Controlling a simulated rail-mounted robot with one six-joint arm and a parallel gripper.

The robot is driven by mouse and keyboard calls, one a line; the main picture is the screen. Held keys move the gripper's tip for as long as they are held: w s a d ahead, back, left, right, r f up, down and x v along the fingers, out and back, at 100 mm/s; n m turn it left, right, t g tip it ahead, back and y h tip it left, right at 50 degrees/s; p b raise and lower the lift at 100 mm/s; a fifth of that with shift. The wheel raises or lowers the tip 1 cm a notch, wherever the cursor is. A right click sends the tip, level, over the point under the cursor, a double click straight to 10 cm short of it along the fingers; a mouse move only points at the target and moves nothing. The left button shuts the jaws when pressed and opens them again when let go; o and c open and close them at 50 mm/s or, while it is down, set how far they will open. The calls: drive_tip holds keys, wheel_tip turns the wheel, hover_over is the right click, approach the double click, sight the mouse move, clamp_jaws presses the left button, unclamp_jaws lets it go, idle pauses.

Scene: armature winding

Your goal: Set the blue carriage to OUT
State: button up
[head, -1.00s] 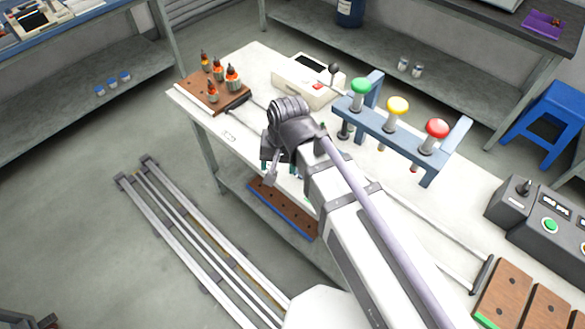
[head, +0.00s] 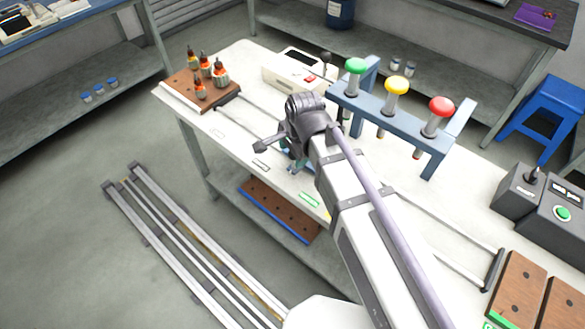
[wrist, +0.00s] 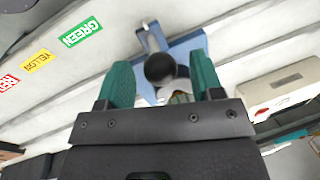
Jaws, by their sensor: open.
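In the wrist view a blue part (wrist: 190,48), which looks like the blue carriage, lies beneath a round black knob (wrist: 160,68). My gripper (wrist: 162,76) is open, with one teal finger on each side of the knob. Whether either finger touches the knob cannot be told. In the head view my gripper (head: 292,158) is over the front part of the white bench, and my own arm hides most of the carriage area. No OUT mark can be read.
A blue stand (head: 390,115) with green, yellow and red plungers rises behind my arm. A white box (head: 295,72) with a red button stands at the back. A brown board (head: 185,90) with several orange-tipped bobbins is at the left. GREEN (wrist: 82,32) and YELLOW labels lie nearby.

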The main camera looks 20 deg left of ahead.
drive_tip(key=f, duration=0.1)
drive_tip(key=f+b, duration=0.1)
drive_tip(key=f, duration=0.1)
drive_tip(key=shift+w+a+f+b, duration=0.2)
drive_tip(key=shift+a+f+b, duration=0.1)
drive_tip(key=shift+b, duration=0.1)
drive_tip(key=shift+r, duration=0.15)
clamp_jaws()
